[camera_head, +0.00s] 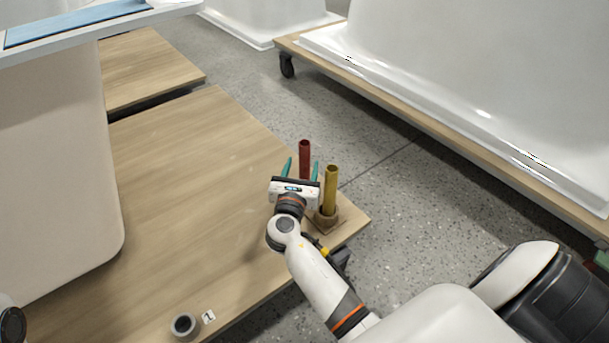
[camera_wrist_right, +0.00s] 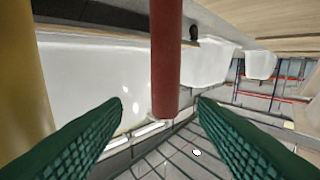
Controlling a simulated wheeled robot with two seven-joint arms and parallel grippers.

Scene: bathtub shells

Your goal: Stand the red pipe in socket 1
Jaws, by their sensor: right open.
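The red pipe (camera_head: 304,154) stands upright near the right corner of the wooden platform; its lower part is hidden behind my right gripper (camera_head: 301,169). The gripper is open, its green fingers to either side of the pipe in the head view. In the wrist view the red pipe (camera_wrist_right: 165,60) runs down between the spread fingertips (camera_wrist_right: 160,103), with clear gaps on both sides, so it is not gripped. A grey ring-shaped socket (camera_head: 184,326) sits at the platform's front edge, beside a small white number label (camera_head: 209,317) that I cannot read surely. My left gripper is not in view.
A yellow pipe (camera_head: 330,188) stands in a brown socket (camera_head: 326,219) close to the right of my gripper. The wooden platform (camera_head: 180,190) is clear in the middle. A large pale tub shell (camera_head: 55,180) stands at left; a white shell (camera_head: 480,70) on a wheeled platform is at right.

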